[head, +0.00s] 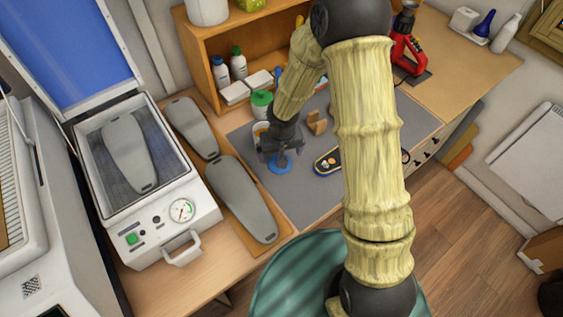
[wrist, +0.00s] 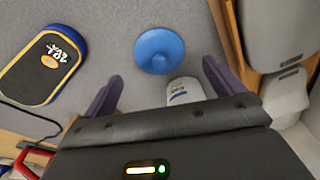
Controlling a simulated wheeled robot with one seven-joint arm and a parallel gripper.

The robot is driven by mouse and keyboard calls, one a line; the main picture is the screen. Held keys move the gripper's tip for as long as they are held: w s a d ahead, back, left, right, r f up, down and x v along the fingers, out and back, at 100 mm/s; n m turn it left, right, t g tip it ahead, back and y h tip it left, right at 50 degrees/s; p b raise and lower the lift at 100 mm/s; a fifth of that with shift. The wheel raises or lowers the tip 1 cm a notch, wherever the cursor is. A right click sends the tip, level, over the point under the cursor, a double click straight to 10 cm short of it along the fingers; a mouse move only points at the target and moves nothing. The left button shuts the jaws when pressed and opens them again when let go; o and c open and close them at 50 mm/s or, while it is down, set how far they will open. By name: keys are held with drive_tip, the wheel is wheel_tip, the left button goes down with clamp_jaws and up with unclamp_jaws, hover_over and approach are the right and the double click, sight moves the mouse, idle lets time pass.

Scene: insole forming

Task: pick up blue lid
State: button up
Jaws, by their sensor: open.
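The blue lid (head: 280,166) is a round disc with a raised middle, lying on the grey mat (head: 300,197). In the wrist view the blue lid (wrist: 158,50) lies beyond and between my two fingers, apart from both. My gripper (wrist: 160,85) is open and empty. In the head view my gripper (head: 281,152) is just above and behind the lid and partly hides the area around it. A white container with a label (wrist: 186,91) shows between the fingers, partly hidden by the gripper body.
A dark blue and yellow oval device (head: 328,162) lies right of the lid. A green-lidded jar (head: 262,103) stands behind my gripper. Grey insole forms (head: 240,200) lie on a board at left, beside the press (head: 150,215). Bare mat lies in front of the lid.

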wheel_tip(320, 180, down, 4)
drive_tip(key=shift+w+r, duration=0.1)
drive_tip(key=shift+w, duration=0.05)
drive_tip(key=shift+c, duration=0.2)
drive_tip(key=c, duration=1)
